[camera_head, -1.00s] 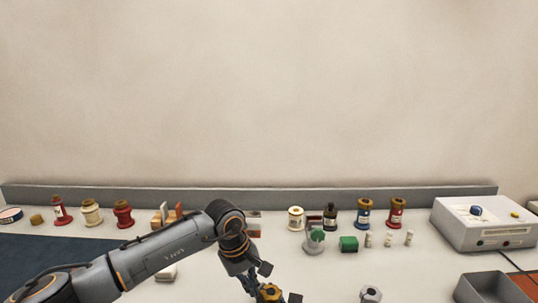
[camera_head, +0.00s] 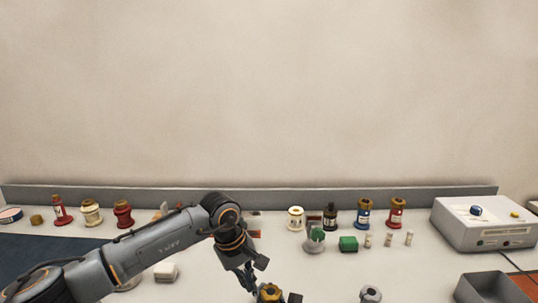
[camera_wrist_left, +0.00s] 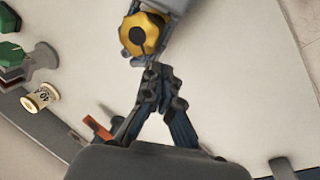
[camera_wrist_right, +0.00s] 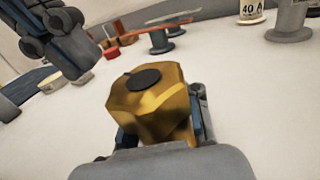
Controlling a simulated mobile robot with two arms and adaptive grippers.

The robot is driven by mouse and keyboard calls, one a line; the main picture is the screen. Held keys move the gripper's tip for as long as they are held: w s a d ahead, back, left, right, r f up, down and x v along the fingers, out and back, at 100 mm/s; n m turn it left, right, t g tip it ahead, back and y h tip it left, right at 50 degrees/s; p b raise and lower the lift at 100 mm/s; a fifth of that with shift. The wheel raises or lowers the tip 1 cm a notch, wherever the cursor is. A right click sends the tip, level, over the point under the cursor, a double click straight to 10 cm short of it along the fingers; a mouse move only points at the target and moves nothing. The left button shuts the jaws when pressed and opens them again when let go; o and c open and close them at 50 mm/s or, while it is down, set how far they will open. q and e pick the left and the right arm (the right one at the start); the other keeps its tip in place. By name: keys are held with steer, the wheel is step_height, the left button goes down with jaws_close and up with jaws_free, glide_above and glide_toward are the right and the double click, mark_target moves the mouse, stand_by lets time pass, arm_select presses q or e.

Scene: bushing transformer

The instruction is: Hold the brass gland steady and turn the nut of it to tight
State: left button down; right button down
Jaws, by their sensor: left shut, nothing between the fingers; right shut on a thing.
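The brass gland (camera_wrist_right: 148,100), gold with a faceted nut and a dark round centre on top, fills the middle of the right wrist view. My right gripper (camera_wrist_right: 160,140) is shut on it from below. In the head view the gland (camera_head: 269,292) shows at the bottom edge. My left gripper (camera_head: 249,281) is beside it, to the left. In the left wrist view its fingertips (camera_wrist_left: 153,72) are together and empty, pointing at the gland (camera_wrist_left: 143,34), with the tips close to its edge. Whether they touch cannot be told. The thread under the nut is mostly hidden.
A grey hex nut-like part (camera_head: 370,294) lies to the right. Spools and bottles, such as a red spool (camera_head: 396,213), line the back. White bench around the gland is mostly clear.

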mark_target(271, 295)
arm_select(q)
steer(key=v, duration=0.4)
steer(key=shift+w+d+r, duration=0.15)
steer(key=shift+w+d, duration=0.1)
steer(key=shift+d, duration=0.1)
steer(key=s+d+f, duration=0.2)
steer(key=s+f, duration=0.1)
steer(key=f, duration=0.3)
steer(key=shift+s+d, duration=0.3)
steer(key=shift+w, duration=0.15)
stand_by(0.7)
